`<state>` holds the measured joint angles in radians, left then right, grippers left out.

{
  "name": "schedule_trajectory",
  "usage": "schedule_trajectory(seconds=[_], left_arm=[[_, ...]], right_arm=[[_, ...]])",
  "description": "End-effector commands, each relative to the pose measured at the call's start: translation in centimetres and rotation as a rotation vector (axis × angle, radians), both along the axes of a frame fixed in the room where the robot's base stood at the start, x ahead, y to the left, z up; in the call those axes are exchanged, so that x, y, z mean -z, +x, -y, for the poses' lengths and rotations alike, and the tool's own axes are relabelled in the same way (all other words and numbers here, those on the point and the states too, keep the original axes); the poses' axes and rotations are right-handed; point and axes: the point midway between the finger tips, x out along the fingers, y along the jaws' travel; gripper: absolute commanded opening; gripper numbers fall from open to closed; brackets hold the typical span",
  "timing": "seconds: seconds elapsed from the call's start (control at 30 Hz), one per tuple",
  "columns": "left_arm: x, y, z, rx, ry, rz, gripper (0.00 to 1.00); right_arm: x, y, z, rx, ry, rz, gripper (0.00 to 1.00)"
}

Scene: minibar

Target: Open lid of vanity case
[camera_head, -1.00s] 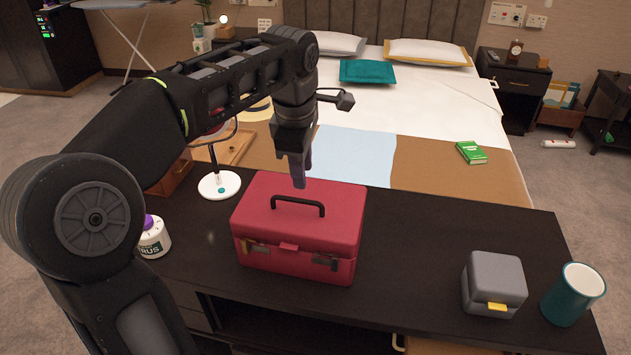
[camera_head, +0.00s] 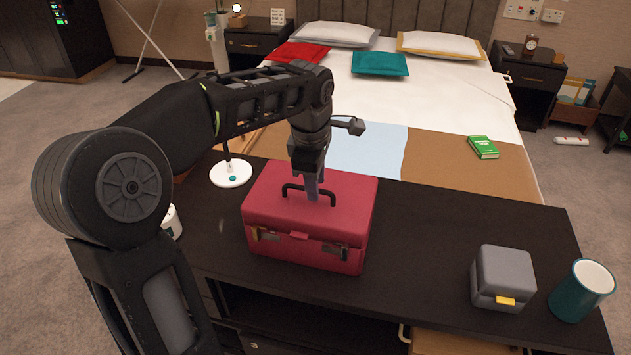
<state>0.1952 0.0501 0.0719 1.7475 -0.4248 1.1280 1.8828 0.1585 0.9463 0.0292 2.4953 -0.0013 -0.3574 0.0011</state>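The vanity case is a red box (camera_head: 300,215) with a dark carry handle (camera_head: 308,190) on its lid, standing on the dark tabletop. Its lid is down. Two latches show on the front, a left one (camera_head: 264,235) and a right one (camera_head: 335,252), with a red tab between them. My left gripper (camera_head: 314,192) points down over the lid, at the handle. Its fingers overlap the handle in the picture, and I cannot tell whether they touch it. The finger gap is not visible from here. My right gripper is not in view.
A small grey box (camera_head: 503,278) with a yellow clasp and a teal mug (camera_head: 582,290) stand at the right of the tabletop (camera_head: 425,240). A white round stand base (camera_head: 231,173) is left of the case. A white container (camera_head: 172,223) is partly behind my arm.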

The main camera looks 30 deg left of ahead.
Motion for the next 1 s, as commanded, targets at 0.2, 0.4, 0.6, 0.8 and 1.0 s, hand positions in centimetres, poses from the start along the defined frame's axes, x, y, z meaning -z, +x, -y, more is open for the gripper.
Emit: schedule_trajectory(seconds=[0.2,0.4,0.6,0.8,1.0], left_arm=[[0.22,0.03,-0.02,0.0,0.0,0.0,0.33],[0.2,0.03,0.0,0.0,0.0,0.0,0.22],[0.18,0.04,0.0,0.0,0.0,0.0,0.06],[0.18,0.04,0.0,0.0,0.0,0.0,0.0],[0.17,0.03,0.0,0.0,0.0,0.0,0.0]], right_arm=[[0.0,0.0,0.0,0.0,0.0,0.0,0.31],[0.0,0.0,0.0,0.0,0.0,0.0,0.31],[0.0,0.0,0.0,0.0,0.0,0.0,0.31],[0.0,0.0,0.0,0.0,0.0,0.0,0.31],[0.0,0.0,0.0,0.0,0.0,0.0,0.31]])
